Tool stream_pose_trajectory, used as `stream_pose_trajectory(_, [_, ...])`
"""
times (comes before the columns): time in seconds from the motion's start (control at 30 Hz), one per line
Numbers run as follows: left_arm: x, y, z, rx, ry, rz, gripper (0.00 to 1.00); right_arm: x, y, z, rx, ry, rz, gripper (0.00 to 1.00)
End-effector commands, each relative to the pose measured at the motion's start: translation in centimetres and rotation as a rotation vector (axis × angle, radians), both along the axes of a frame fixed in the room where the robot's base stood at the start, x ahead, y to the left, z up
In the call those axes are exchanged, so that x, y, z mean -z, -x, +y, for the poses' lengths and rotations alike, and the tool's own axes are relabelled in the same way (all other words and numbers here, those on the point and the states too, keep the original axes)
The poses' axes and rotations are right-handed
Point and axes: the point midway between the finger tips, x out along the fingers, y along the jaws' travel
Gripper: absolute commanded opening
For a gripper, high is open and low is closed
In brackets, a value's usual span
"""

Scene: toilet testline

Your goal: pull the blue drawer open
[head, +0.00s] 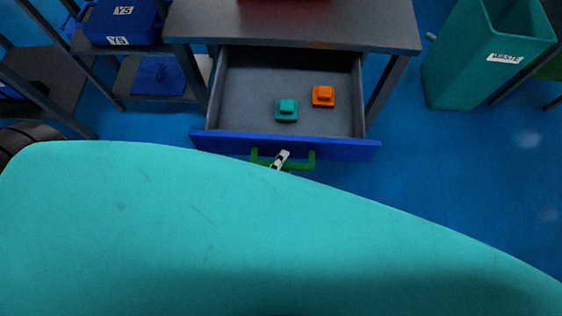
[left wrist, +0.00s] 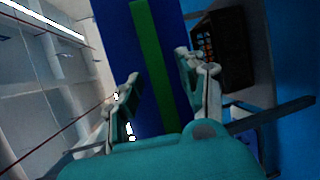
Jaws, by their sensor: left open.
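The blue drawer (head: 215,140) is pulled out from under a dark table in the head view, with its grey inside showing. Its green handle (head: 305,160) is on the front panel. My left gripper (head: 280,159) is at the handle, mostly hidden by a large teal part of my own body. In the left wrist view, the blue front (left wrist: 112,50) stands behind the handle bar (left wrist: 150,60). The open fingers of the left gripper (left wrist: 160,88) are on either side of the bar; I cannot tell whether they touch it. My right gripper is not in view.
A teal block (head: 286,110) and an orange block (head: 323,96) lie in the drawer. The table (head: 300,25) is above it. A shelf with a blue bin (head: 123,22) stands left, a teal waste bin (head: 475,65) right. Blue floor right of the drawer is clear.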

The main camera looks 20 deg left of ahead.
Motion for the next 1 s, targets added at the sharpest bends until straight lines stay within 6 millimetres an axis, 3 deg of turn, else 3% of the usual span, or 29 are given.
stream_pose_trajectory(0.17, [-0.1,1.2,0.1,0.002,-0.001,0.004,0.40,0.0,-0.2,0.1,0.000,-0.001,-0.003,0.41])
stream_pose_trajectory(0.63, [-1.8,10.1,1.2,0.001,-0.001,0.004,0.40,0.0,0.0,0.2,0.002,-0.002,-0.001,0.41])
stream_pose_trajectory(0.8, [-2.2,11.5,1.3,0.001,0.000,0.001,0.40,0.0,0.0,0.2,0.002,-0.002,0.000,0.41])
stream_pose_trajectory(1.0, [-2.3,11.7,1.4,0.000,0.001,0.000,0.40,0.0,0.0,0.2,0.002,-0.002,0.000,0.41])
